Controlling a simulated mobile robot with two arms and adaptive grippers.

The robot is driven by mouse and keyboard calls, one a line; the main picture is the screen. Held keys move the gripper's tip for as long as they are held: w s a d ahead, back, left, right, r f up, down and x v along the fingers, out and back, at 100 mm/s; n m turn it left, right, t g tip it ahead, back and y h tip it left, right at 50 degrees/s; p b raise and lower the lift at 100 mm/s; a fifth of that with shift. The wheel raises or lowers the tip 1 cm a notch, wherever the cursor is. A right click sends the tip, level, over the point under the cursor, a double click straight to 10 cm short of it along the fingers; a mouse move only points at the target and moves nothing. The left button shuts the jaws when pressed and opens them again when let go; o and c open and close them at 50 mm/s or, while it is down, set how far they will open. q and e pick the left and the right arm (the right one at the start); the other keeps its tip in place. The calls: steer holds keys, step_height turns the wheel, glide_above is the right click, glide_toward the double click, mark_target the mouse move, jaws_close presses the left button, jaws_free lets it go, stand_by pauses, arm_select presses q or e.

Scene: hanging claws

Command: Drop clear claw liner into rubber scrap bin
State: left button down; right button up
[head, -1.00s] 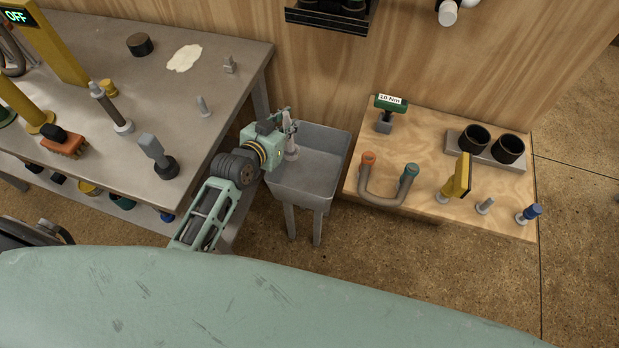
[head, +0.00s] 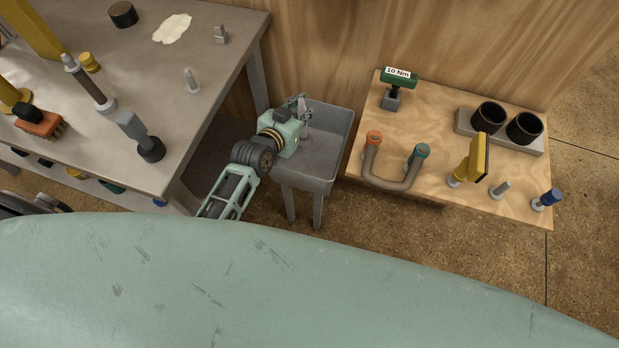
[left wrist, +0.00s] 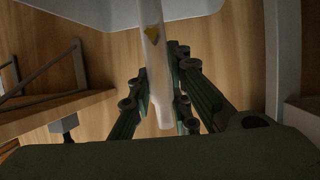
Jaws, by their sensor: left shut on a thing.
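My left gripper (head: 300,106) is shut on a pale, translucent, long liner (left wrist: 154,55) with a small yellow triangle mark. The liner runs between the fingers in the left wrist view. In the head view the liner (head: 306,121) hangs at the gripper, over the left part of a grey open bin on legs (head: 337,145). No label shows on this bin. Its visible inside looks empty; the arm hides its left side. My right gripper is not in view.
A grey workbench (head: 190,90) with several tools stands left of the bin. A low wooden table (head: 410,125) with a U-shaped pipe (head: 392,184), a green tool (head: 399,78) and two dark cups stands right. A wooden wall is behind the bin.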

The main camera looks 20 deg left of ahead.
arm_select(q)
steer(key=c, duration=1.6)
jaws_free()
steer(key=shift+o, duration=0.2)
steer(key=shift+s, duration=0.1)
steer(key=v, duration=1.1)
steer(key=shift+s+r, duration=0.3)
steer(key=shift+a+f, duration=0.1)
